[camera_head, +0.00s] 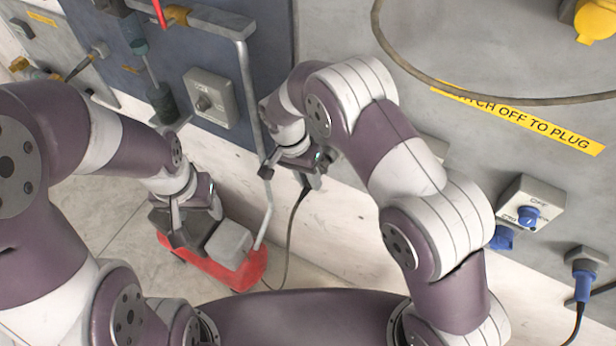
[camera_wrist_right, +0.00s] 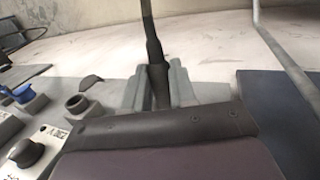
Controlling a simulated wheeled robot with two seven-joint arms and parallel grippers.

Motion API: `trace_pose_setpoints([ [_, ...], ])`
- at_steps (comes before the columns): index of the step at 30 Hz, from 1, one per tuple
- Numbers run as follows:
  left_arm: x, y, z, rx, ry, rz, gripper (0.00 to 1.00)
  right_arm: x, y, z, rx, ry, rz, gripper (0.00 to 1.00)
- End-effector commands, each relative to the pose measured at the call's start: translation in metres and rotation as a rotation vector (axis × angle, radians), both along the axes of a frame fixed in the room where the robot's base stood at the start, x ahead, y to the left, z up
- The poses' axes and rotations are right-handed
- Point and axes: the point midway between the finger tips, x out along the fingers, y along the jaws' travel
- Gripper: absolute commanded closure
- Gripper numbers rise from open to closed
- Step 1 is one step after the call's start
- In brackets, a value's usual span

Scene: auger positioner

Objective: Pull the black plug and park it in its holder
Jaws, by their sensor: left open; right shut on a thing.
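My right gripper (camera_head: 293,170) is in front of the lower wall panels in the head view. In the right wrist view its grey fingers (camera_wrist_right: 160,88) are shut around the black plug (camera_wrist_right: 156,72). The plug's cable (camera_head: 290,228) hangs from the gripper toward the floor. The plug's front end is hidden behind the gripper body. A dark round socket (camera_wrist_right: 82,104) with a raised lid shows beside the held plug in the right wrist view, apart from it. I cannot make out the plug's holder.
A grey pipe (camera_head: 247,95) runs down the blue panel. A loose cable (camera_head: 455,92) arcs across the upper right.

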Motion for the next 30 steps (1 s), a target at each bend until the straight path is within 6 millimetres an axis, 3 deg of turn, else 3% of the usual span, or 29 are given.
trace_pose_setpoints([
  [30,0.0,0.0,0.018,0.0,0.0,0.0,0.39,0.022,-0.013,0.002,0.0,-0.002,-0.001,1.0],
])
